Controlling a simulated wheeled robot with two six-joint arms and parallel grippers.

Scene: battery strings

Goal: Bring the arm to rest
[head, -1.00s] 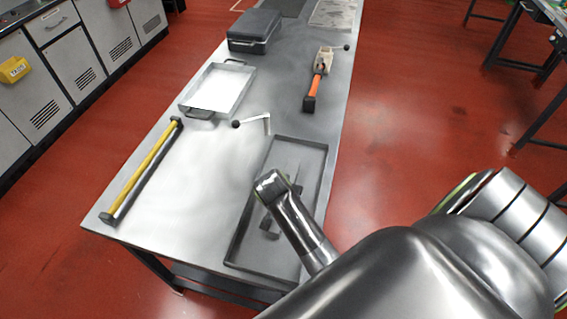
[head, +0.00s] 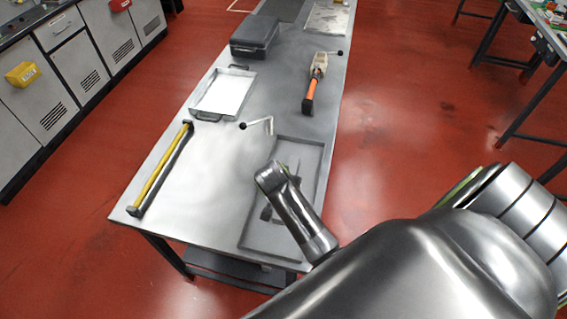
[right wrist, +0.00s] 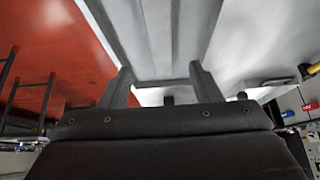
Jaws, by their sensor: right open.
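My right arm (head: 298,215) comes in from the lower right of the head view and reaches over the near end of the grey table (head: 205,190). Its gripper is mostly hidden behind the arm's end there. In the right wrist view my right gripper (right wrist: 163,84) is open, its two dark fingers wide apart with nothing between them. A shallow grey tray (head: 312,160) lies on the table beneath the arm in the head view. My left gripper is not in view.
On the table are a yellow-and-black bar (head: 163,166), a white tray (head: 222,95), a dark case (head: 254,35), a crank handle (head: 268,124) and an orange-handled tool (head: 311,92). Cabinets (head: 65,60) stand at left.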

